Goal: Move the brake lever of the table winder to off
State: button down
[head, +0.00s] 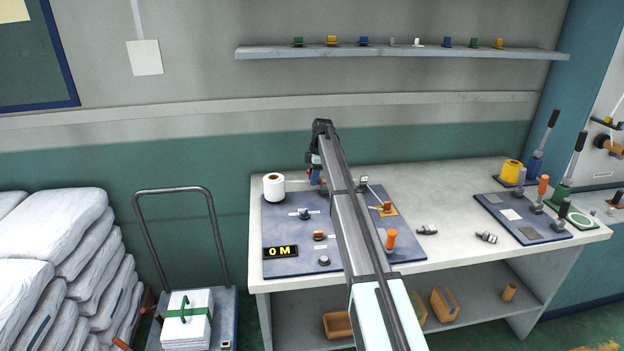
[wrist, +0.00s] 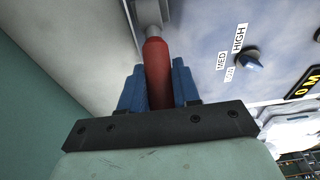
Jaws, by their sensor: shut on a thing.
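The table winder (head: 285,245) is a blue panel on the left of the white bench, with a black display reading 0 M. In the wrist view, a red lever handle (wrist: 156,50) on a pale metal stem lies between my gripper's (wrist: 158,68) two blue fingers, and they are shut on it. In the head view my gripper (head: 316,176) is at the winder's back edge, and my arm hides much of the lever. No label for the lever's positions is readable. A blue knob (wrist: 249,60) beside LOW, MED and HIGH labels shows in the wrist view.
A white roll (head: 274,187) stands at the winder's back left corner. An orange-handled lever (head: 391,239) is right of my arm. Small metal parts (head: 427,230) lie on the open bench. A second blue panel (head: 522,218) with levers stands farther right.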

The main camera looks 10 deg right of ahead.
jog(key=d+y, duration=0.1)
jog(key=d+r+y, duration=0.1)
jog(key=y, duration=0.1)
jog(key=shift+d+r+y, duration=0.15)
jog(key=shift+d+y, duration=0.4)
jog(key=shift+y, duration=0.5)
jog(key=shift+d+r+y, duration=0.15)
jog(key=shift+d+y, duration=0.4)
jog(key=shift+y, duration=0.5)
jog(key=c, duration=0.9)
grip_release()
jog(key=v, duration=1.4)
jog(key=shift+f, duration=0.15)
